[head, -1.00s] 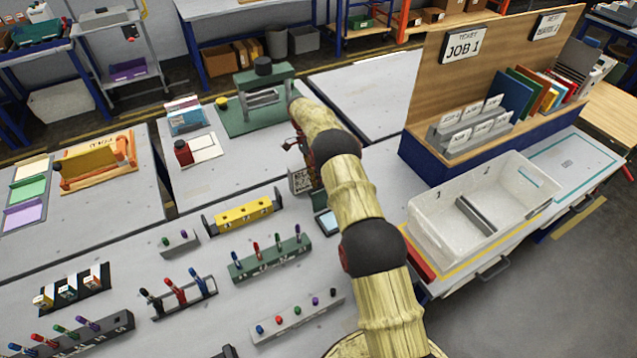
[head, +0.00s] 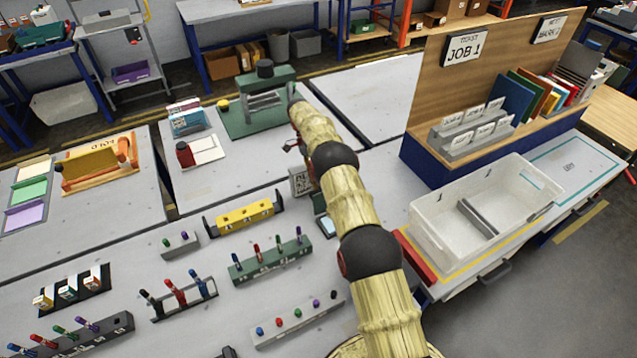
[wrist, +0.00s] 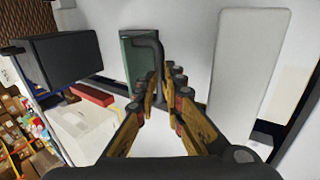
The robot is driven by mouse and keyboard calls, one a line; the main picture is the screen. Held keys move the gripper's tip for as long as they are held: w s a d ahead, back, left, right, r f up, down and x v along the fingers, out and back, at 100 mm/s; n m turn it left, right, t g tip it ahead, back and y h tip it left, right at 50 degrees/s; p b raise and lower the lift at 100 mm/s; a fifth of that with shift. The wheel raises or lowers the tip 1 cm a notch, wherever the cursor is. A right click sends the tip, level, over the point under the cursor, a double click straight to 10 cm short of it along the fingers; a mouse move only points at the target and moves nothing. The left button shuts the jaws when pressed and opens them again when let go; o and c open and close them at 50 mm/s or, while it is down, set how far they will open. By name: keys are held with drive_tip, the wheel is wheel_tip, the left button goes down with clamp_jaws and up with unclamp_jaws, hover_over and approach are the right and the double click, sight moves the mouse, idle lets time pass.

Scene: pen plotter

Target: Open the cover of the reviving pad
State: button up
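The reviving pad (head: 327,226) is a small dark-green box with a pale top face, just left of my arm on the middle table in the head view. My arm partly covers the area around it. In the wrist view a green panel (wrist: 138,62), likely the pad's cover, stands beyond my fingers with a bent black bar (wrist: 150,42) in front of it. My gripper (wrist: 162,82) has its two fingers apart, with the bar's lower end close to or between the tips. Contact cannot be told. In the head view the fingers are hard to make out.
A grey box with a printed code (head: 300,181) stands close behind the pad. A green marker rack (head: 270,262) and a yellow block holder (head: 244,214) are to the left. A black box (wrist: 60,62) is left in the wrist view.

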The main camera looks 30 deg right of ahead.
drive_tip(key=o, duration=0.4)
drive_tip(key=shift+x, duration=1.2)
drive_tip(key=shift+c, duration=0.2)
drive_tip(key=shift+o, duration=0.3)
drive_tip(key=shift+w, duration=0.25)
drive_tip(key=shift+w+r, duration=0.15)
drive_tip(key=shift+r, duration=0.2)
